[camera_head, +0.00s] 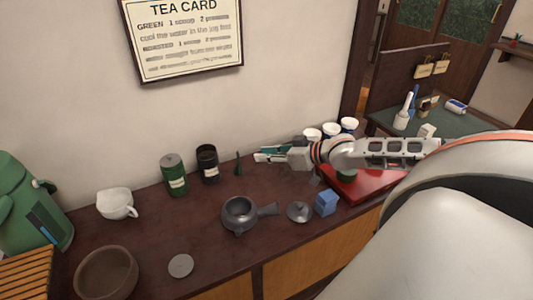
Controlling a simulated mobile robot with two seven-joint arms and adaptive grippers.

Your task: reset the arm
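My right arm reaches in from the right across the view. Its gripper (268,154) points left above the back of the dark counter (150,228), beside a small dark green upright item (238,164). Two pale fingers with teal parts show nearly edge-on, and I see nothing held between them. The gap between the fingers is too small here to tell open from shut. My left gripper is not in view.
Near the arm are a grey teapot (240,215), a lid (299,211), a blue box (326,202), a red tray (372,184) and white cups (349,125). Green (174,175) and black (208,164) canisters, a white pitcher (116,204) and a brown bowl (106,273) stand left.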

